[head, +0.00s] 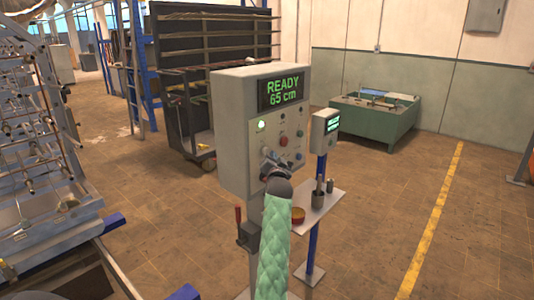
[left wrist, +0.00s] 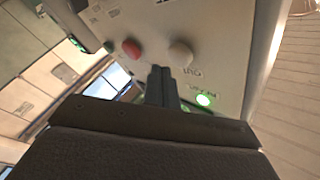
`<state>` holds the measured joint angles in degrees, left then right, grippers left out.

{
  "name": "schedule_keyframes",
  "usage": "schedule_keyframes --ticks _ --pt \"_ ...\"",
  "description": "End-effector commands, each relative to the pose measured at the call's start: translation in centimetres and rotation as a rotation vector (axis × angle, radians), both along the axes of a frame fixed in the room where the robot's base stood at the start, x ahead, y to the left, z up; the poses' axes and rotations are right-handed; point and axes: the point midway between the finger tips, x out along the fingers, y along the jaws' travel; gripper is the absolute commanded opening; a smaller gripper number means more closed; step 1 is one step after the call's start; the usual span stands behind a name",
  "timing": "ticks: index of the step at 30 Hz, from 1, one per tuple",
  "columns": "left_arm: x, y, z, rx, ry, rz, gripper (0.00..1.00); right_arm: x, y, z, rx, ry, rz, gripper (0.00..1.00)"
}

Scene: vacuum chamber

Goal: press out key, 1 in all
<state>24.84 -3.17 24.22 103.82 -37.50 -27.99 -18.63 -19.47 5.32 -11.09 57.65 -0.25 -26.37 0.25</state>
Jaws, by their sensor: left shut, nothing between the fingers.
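The grey control box (head: 236,140) stands in the middle of the head view, its display (head: 282,92) reading "READY 65 cm". Its front carries several round keys, with a green one (head: 261,125) lit. In the left wrist view, a pale key (left wrist: 180,54) has a small label that seems to read "OUT", upside down. A red key (left wrist: 131,48) is beside it, and the lit green key (left wrist: 204,100) is lower right. My left gripper (head: 270,160) is shut and empty, in front of the box's lower face. Its fingertips (left wrist: 162,70) appear close below the pale key; contact cannot be told.
A smaller display unit (head: 325,131) on a blue post and a small shelf (head: 325,205) with a reddish bowl (head: 297,216) stand right of the box. A red-handled lever (head: 239,216) is at lower left. A metal apparatus (head: 40,150) fills the left edge.

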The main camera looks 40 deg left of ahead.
Motion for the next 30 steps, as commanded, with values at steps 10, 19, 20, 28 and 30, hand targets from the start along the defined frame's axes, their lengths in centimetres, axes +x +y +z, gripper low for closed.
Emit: schedule_keyframes --ticks 10,19,20,28,30 --pt "0.0 0.0 0.0 0.0 0.0 0.0 0.0 0.0 0.7 0.0 0.006 0.0 -0.002 0.0" --pt "0.0 0.0 0.0 0.0 0.0 0.0 0.0 -0.1 0.5 0.0 0.005 0.001 -0.001 0.0" --pt "0.0 0.0 0.0 0.0 0.0 0.0 0.0 -0.1 0.5 0.0 0.004 0.001 -0.001 0.0" --pt "0.0 0.7 0.0 0.0 0.0 0.0 0.0 -0.2 -0.3 0.1 -0.003 0.001 0.002 0.0" --pt "0.0 0.8 0.0 0.0 0.0 0.0 0.0 -0.2 -0.3 0.1 -0.003 0.001 0.002 0.0"
